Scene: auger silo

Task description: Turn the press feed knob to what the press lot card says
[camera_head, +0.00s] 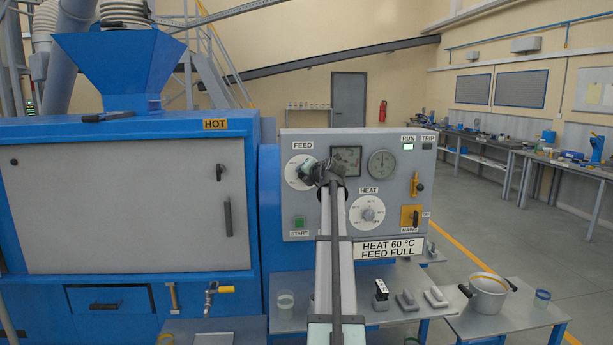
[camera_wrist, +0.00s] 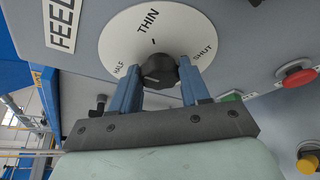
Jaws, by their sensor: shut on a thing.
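The press feed knob (camera_wrist: 159,70) is a black knob at the middle of a white dial (camera_wrist: 118,45) on a grey panel. In the wrist view the dial reads THIN, HALF and SHUT; its lower part is hidden behind the knob and fingers. I cannot tell surely where the knob points. My gripper (camera_wrist: 161,78) is shut on the knob, one blue finger on each side. In the head view the FEED dial (camera_head: 292,172) is partly covered by my gripper (camera_head: 322,172). The press lot card (camera_head: 389,249), below the panel, reads "HEAT 60 °C FEED FULL".
The panel also has a HEAT dial (camera_head: 367,212), two gauges, a green START button (camera_head: 299,222) and a yellow MAIN switch (camera_head: 410,216). The wrist view shows a red button (camera_wrist: 296,77) nearby. A pot (camera_head: 488,294) stands at the lower right. A blue machine marked HOT (camera_head: 215,124) stands left.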

